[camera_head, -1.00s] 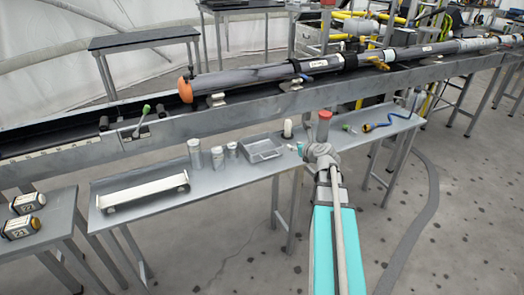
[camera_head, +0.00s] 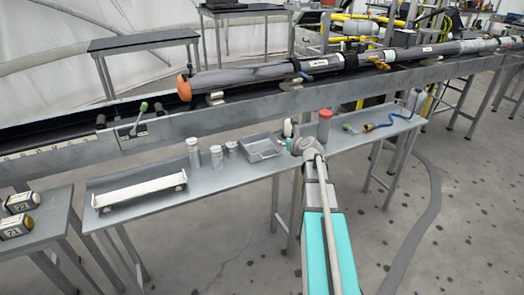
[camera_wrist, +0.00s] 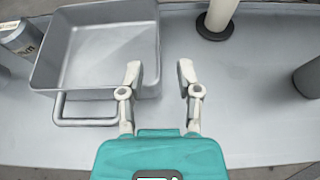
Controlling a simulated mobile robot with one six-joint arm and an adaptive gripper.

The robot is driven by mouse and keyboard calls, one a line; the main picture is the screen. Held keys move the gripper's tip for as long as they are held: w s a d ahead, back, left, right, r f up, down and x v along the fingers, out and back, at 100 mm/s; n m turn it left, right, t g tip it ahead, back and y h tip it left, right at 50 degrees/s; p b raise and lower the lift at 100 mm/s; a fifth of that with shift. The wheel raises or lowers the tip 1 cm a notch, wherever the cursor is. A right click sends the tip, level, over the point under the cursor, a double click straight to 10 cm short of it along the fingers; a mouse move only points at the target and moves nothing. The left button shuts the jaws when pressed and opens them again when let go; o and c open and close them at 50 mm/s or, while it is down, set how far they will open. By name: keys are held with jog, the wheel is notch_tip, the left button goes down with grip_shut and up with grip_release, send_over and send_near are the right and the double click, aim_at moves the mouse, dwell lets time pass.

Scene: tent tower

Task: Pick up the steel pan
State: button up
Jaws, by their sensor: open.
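The steel pan (camera_head: 262,144) is a shallow grey square tray with a loop handle at its front. It sits on the metal shelf, and it fills the upper left of the wrist view (camera_wrist: 105,50). My gripper (camera_wrist: 159,74) is open and empty. Its left finger is beside the pan's lower right corner, and its right finger is over bare shelf. I cannot tell whether the left finger touches the pan. The loop handle (camera_wrist: 84,122) lies to the left of my fingers. In the head view my wrist hides most of the gripper.
Several metal canisters (camera_head: 216,157) stand left of the pan on the shelf (camera_head: 232,180). A white cylinder on a dark base (camera_wrist: 219,18) stands right of the pan. A red-topped canister (camera_head: 325,128) stands further right. A white bar (camera_head: 140,191) lies at the shelf's left.

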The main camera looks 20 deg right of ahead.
aim_at(263, 149)
jog(key=shift+b+x, duration=1)
jog(key=shift+x, duration=1.65)
jog(key=shift+a, duration=0.1)
grip_shut()
